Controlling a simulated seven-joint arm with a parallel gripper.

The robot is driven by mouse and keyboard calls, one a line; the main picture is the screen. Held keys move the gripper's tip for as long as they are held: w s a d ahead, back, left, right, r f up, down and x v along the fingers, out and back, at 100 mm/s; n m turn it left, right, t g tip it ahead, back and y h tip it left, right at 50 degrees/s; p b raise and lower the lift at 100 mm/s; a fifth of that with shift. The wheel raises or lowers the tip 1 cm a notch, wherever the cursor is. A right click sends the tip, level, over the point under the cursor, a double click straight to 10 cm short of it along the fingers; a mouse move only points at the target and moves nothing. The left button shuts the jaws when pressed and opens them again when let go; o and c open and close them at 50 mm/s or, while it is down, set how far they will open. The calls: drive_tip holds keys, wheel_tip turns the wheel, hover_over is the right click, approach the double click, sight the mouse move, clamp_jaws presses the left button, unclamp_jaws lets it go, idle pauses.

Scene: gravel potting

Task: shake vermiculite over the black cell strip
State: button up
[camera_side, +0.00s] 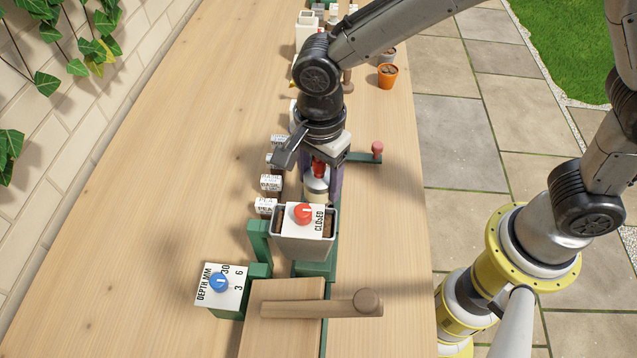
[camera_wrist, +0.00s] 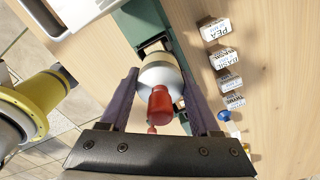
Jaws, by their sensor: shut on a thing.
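My gripper (camera_side: 318,190) is shut on a pale, rounded holder with a red knob on top (camera_wrist: 160,75); its fingers stand on both sides of it in the wrist view (camera_wrist: 158,90). In the side view the red knob and pale body show between the fingers (camera_side: 317,186), just behind a grey hopper (camera_side: 303,248). The held thing is over or on the green rail; I cannot tell whether it touches. I cannot tell from its look whether it holds vermiculite.
The hopper holds brown material under a white plate with a red dial reading CLOSED. A depth box with a blue dial (camera_side: 219,283) and a wooden block with a handle (camera_side: 322,306) are nearer. Seed labels (camera_side: 270,185) line the left. Terracotta pots (camera_side: 387,76) stand behind.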

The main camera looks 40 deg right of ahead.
drive_tip(key=shift+w+d, duration=0.9)
drive_tip(key=shift+w, duration=0.05)
drive_tip(key=shift+d, duration=0.1)
idle(0.4)
drive_tip(key=shift+w+d, duration=0.35)
drive_tip(key=shift+w, duration=0.05)
drive_tip(key=shift+s+a, duration=0.85)
drive_tip(key=shift+w+d, duration=0.85)
drive_tip(key=shift+w, duration=0.05)
drive_tip(key=shift+w+d, duration=0.9)
